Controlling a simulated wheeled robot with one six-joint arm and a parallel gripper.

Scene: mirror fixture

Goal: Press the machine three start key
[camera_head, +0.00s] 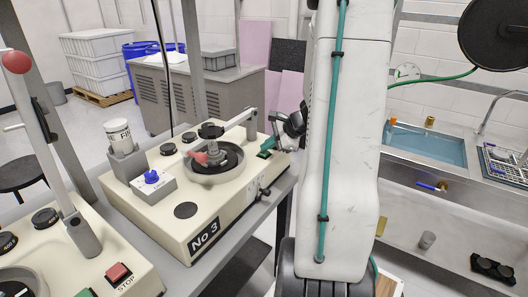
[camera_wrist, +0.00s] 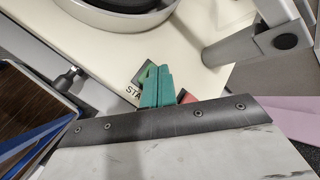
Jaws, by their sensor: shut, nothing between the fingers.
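The machine marked No 3 (camera_head: 232,217) is a cream box on a grey bench, left of centre in the head view. In the wrist view its green start key (camera_wrist: 146,74) shows partly beside a label reading "STA". My gripper (camera_wrist: 158,70) has green fingers, shut together with nothing between them. The fingertips lie over the start key and hide part of it. I cannot tell whether they touch it. A red key (camera_wrist: 187,97) is partly hidden just right of the fingers. In the head view my gripper (camera_head: 268,146) is at the machine's right end.
A round bowl (camera_head: 214,163) with a lever arm (camera_head: 249,122) stands on the machine, left of my gripper. A filler bottle (camera_head: 119,134) and a blue knob (camera_head: 152,177) are farther left. Another machine with a red STOP key (camera_head: 118,273) is at front left. A sink (camera_head: 430,147) is at right.

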